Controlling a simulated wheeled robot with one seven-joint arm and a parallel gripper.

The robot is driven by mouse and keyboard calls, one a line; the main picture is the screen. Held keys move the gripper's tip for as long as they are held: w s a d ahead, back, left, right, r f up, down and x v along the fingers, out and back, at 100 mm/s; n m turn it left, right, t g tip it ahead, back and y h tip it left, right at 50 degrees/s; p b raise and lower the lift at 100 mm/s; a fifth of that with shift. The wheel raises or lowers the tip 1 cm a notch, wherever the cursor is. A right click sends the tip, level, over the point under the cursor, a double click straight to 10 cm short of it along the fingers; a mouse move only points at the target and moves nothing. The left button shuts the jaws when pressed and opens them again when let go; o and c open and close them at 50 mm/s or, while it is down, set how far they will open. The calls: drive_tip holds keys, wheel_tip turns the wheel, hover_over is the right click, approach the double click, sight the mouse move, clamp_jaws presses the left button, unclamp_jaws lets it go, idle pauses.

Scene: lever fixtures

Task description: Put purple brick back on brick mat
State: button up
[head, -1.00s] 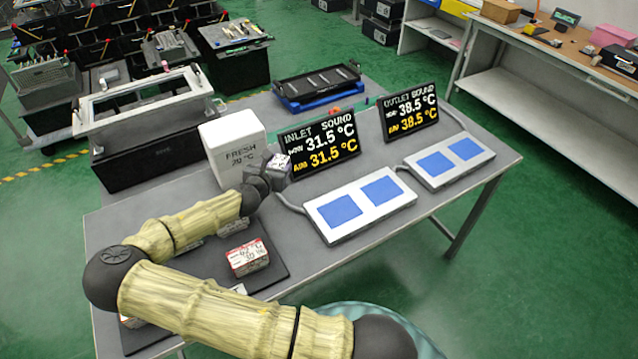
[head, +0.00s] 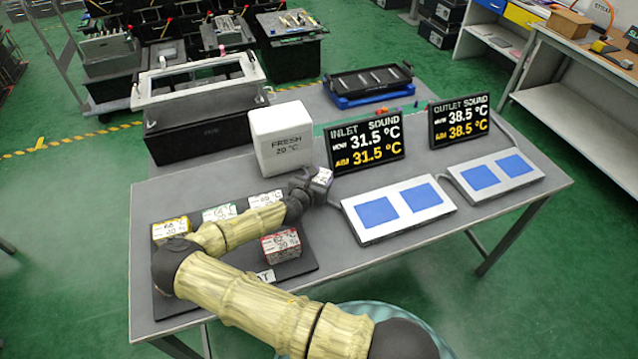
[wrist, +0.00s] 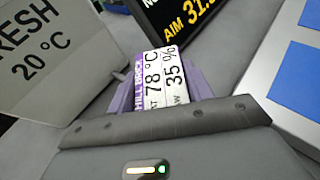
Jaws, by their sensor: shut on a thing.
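The purple brick (head: 322,177) has a white label on its face. The dark brick mat (head: 308,257) lies at the left of the table, partly hidden by my arm. My gripper is beyond the mat's right far corner.
On the mat sit a red brick (head: 282,245), a yellow brick (head: 171,229), a green brick (head: 219,213) and a grey-white brick (head: 265,199). The FRESH box (head: 281,139), inlet display (head: 366,146) and inlet pad (head: 399,208) stand close around my gripper.

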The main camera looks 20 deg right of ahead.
drive_tip(key=shift+f, duration=0.8)
drive_tip(key=shift+f, duration=0.2)
drive_tip(key=o, duration=1.2)
drive_tip(key=shift+r, duration=0.1)
drive_tip(key=shift+r, duration=0.2)
drive_tip(key=shift+s+a, duration=0.25)
drive_tip(key=shift+a, duration=0.05)
drive_tip(key=b+v, duration=0.1)
drive_tip(key=v, duration=1)
drive_tip(key=shift+s+r+b, duration=0.1)
drive_tip(key=shift+r+b, duration=0.05)
drive_tip(key=shift+b, duration=0.25)
